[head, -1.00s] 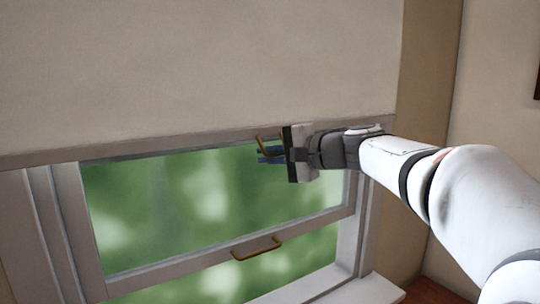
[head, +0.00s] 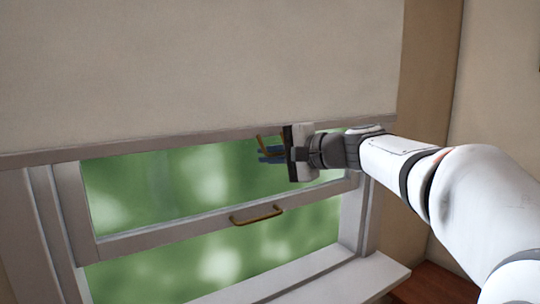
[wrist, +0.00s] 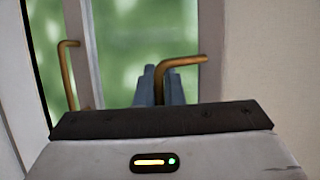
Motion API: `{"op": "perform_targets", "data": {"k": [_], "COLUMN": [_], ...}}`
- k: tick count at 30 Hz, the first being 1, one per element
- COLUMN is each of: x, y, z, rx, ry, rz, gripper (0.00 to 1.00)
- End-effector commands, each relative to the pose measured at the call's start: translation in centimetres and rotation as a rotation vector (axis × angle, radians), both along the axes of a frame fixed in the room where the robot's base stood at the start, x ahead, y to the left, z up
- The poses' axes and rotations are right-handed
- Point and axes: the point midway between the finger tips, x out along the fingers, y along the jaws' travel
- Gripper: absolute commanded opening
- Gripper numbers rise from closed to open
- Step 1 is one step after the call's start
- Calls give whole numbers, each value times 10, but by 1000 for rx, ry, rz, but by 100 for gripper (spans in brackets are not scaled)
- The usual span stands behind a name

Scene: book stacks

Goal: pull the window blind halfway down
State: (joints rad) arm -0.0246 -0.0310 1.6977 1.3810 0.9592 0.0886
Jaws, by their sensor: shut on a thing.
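The beige window blind (head: 200,70) hangs over the upper part of the window, with its bottom bar (head: 140,152) across the top of the visible glass. A brass handle (head: 261,141) is at that bar. My gripper (head: 270,154) is shut on this handle, with its blue fingers just below the bar near the right side. In the wrist view the brass handle (wrist: 185,60) shows bent beside the blue fingers (wrist: 155,88); the exact grip is partly hidden by the gripper body.
A second brass handle (head: 257,214) is on the window sash rail (head: 180,232), below my gripper. It also shows at the left in the wrist view (wrist: 68,75). The white sill (head: 340,280) juts out at lower right. Blurred green shows through the window.

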Motion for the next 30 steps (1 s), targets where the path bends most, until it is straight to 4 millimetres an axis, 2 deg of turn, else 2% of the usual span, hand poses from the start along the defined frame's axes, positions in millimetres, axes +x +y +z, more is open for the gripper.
{"op": "perform_targets", "data": {"k": [3,4,11,20,30], "x": [0,0,0,-2,-30], "y": [0,0,0,-4,-47], "z": [2,2,2,2,12], "rx": [1,1,1,1,0], "ry": [-2,-2,-2,-2,-3], "rz": [-1,-1,-1,-2,-5], "gripper": [0,10,29,30,30]}}
